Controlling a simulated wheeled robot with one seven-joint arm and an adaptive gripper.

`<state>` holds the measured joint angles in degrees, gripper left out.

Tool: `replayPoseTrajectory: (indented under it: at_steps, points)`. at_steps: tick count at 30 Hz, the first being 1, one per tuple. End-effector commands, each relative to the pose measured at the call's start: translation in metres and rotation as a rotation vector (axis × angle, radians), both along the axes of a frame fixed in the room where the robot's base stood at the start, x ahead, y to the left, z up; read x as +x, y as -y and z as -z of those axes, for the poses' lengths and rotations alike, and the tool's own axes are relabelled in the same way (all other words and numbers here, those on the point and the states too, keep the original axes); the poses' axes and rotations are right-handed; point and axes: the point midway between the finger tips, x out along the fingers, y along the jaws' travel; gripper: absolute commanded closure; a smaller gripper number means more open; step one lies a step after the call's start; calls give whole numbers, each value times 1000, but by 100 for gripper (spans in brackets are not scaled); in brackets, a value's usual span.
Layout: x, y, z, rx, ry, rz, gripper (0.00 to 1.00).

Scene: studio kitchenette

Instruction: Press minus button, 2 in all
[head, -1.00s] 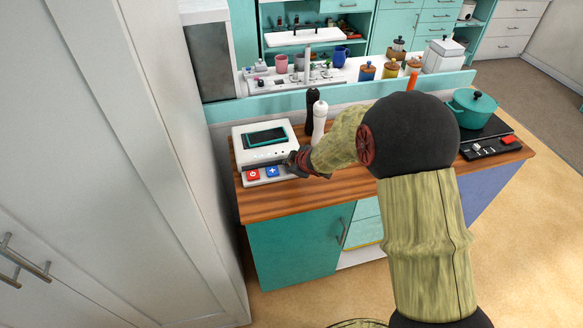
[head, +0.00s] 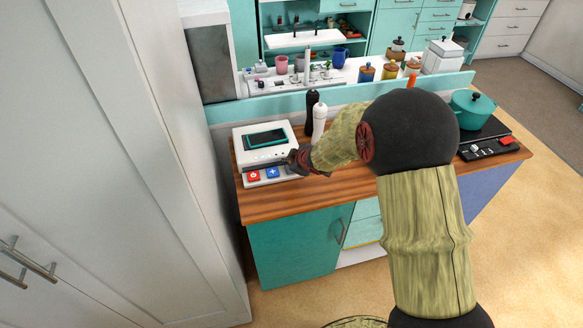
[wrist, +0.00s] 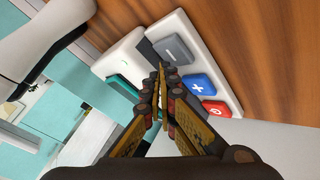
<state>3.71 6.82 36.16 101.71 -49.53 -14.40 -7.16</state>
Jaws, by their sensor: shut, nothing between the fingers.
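A white device (head: 240,143) with a dark teal-framed screen (head: 266,138) sits at the left end of the wooden counter. Its front strip carries a grey minus button (wrist: 174,48), a blue plus button (wrist: 199,87) and a red power button (wrist: 217,109). The blue and red buttons also show in the head view; the minus button is hidden there behind my gripper. My gripper (wrist: 161,70) is shut and empty. In the wrist view its tips are beside the minus button, at its screen-side edge. I cannot tell whether they touch it.
A black mill (head: 312,100) and a white mill (head: 320,120) stand just behind my gripper. A teal pot (head: 472,108) is on the hob at the right. A tall white cabinet (head: 110,150) stands close on the left. The wooden counter (head: 300,195) in front of the device is bare.

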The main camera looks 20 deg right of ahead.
Motion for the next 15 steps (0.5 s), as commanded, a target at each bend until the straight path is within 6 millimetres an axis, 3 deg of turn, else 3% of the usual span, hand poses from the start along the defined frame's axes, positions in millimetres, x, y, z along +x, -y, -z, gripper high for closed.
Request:
replayPoseTrajectory:
  at_steps: [5,15]
  points:
    - [0,0,-5,0,0,0,100]
    - [0,0,-36,-1,0,-1,100]
